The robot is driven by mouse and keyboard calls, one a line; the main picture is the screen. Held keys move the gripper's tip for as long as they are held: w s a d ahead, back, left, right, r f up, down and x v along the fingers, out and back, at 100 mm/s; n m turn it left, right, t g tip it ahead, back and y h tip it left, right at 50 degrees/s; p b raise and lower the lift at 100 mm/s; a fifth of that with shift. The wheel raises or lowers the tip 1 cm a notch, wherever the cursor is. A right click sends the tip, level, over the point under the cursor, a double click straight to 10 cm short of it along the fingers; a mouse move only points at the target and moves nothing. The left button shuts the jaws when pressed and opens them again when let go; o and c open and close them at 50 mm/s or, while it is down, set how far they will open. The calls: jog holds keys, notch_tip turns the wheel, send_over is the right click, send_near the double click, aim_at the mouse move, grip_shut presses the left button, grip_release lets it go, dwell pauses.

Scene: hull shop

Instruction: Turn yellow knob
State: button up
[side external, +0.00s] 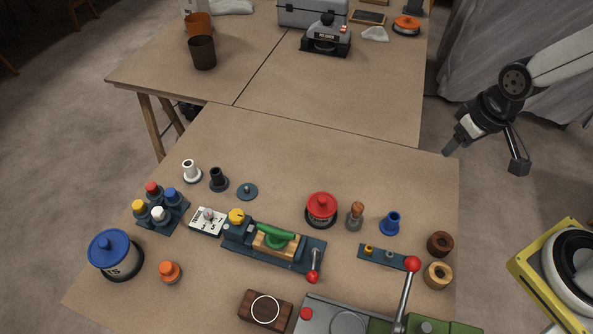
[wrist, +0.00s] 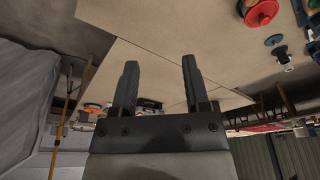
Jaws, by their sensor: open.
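The yellow knob (side external: 237,216) sits on a dark blue base at the left end of a fixture, beside a white dial card (side external: 208,221). My gripper (side external: 449,150) hangs at the right edge of the table, far to the right of the knob and apart from everything. In the wrist view my gripper (wrist: 159,72) shows two dark fingers spread apart with nothing between them. I cannot make out the yellow knob in the wrist view.
Colored pegs (side external: 160,208) stand left. A red-lidded can (side external: 321,209) and a taller red-knobbed lever (side external: 412,264) are further right. The table's upper middle (side external: 310,155) is clear.

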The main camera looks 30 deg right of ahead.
jog(key=shift+o, duration=1.3)
jog(key=w+a+n+y, duration=0.1)
jog(key=w+a+n, duration=0.3)
jog(key=w+a, duration=0.35)
jog(key=n+g+y, duration=0.3)
jog(key=n+y, duration=0.1)
jog(key=n, duration=1)
send_near(237, 214)
jog(key=shift+s+a+f, duration=0.15)
jog(key=shift+a+f, duration=0.3)
jog(key=shift+f, duration=0.05)
jog(key=shift+f, duration=0.1)
jog(key=shift+x, duration=3.7)
jog(key=shift+d+f, duration=0.1)
